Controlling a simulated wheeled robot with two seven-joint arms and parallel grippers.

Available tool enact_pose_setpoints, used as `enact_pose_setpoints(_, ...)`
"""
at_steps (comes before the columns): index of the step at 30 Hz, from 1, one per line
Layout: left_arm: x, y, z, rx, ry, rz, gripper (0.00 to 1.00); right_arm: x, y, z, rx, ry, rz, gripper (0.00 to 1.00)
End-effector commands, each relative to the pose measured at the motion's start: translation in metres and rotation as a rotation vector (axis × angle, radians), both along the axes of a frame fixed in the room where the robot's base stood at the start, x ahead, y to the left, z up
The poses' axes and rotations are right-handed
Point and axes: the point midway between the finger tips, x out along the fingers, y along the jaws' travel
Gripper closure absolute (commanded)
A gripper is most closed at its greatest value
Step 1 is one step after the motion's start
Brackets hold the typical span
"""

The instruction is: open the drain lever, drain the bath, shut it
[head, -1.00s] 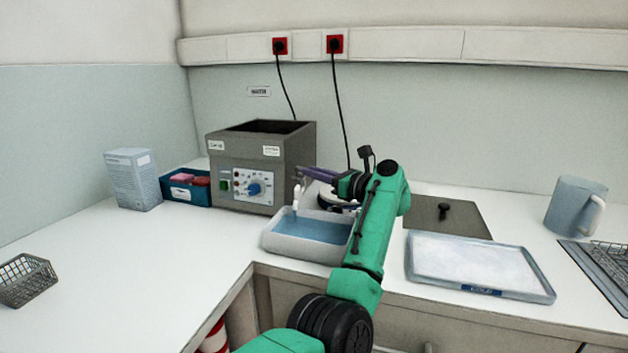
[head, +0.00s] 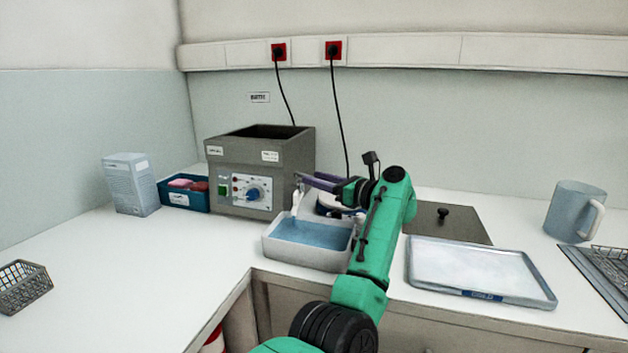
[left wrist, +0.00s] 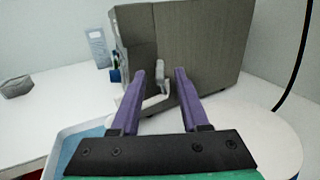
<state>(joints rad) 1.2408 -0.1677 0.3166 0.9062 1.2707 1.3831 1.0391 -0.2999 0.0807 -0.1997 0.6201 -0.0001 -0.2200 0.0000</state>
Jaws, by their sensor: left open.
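The bath (head: 240,160) is a dark grey open-topped box with a control panel, standing at the back of the counter. Its inside is too dark to see a level. A pale lever (left wrist: 162,72) stands at the bath's side in the left wrist view, with a whitish spout beside it. In the head view the whitish fitting (head: 296,201) is small. A pale tub (head: 305,262) holding blue liquid stands below it. My left gripper (head: 308,180) is open, its purple fingers (left wrist: 159,75) pointing at the bath, with the lever between the tips in the picture; contact cannot be told.
A carton (head: 131,185) and a blue box (head: 183,193) stand left of the bath; a wire basket (head: 22,287) is at far left. A round white object lies under my gripper. Right are a dark plate (head: 455,232), a shallow tray (head: 480,270) and a jug (head: 573,210). The left counter is largely clear.

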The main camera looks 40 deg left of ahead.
Motion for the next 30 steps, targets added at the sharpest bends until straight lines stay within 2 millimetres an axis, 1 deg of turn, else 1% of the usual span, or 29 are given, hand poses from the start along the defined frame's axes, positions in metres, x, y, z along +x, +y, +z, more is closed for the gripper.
enact_pose_setpoints(3, -0.001, -0.032, -0.003, -0.001, 0.000, -0.006, 0.55, 0.000, 0.000, -0.008, 0.000, 0.000, 0.000, 1.00)
enact_pose_setpoints(9, -0.004, -0.093, -0.002, -0.001, 0.001, -0.006, 0.55, 0.000, 0.000, -0.015, 0.000, 0.000, 0.000, 1.00)
enact_pose_setpoints(13, -0.006, -0.119, 0.000, 0.000, 0.000, -0.003, 0.55, 0.000, 0.000, -0.016, 0.000, 0.000, 0.000, 1.00)
enact_pose_setpoints(15, -0.007, -0.127, 0.000, 0.000, 0.002, -0.002, 0.55, 0.000, 0.000, -0.016, 0.000, 0.000, 0.000, 1.00)
enact_pose_setpoints(18, -0.008, -0.131, 0.000, 0.000, 0.000, 0.001, 0.55, 0.000, 0.000, -0.016, 0.000, 0.000, 0.000, 1.00)
enact_pose_setpoints(30, -0.008, -0.131, -0.001, -0.001, 0.000, 0.000, 0.55, 0.000, 0.001, -0.016, 0.001, -0.001, 0.000, 1.00)
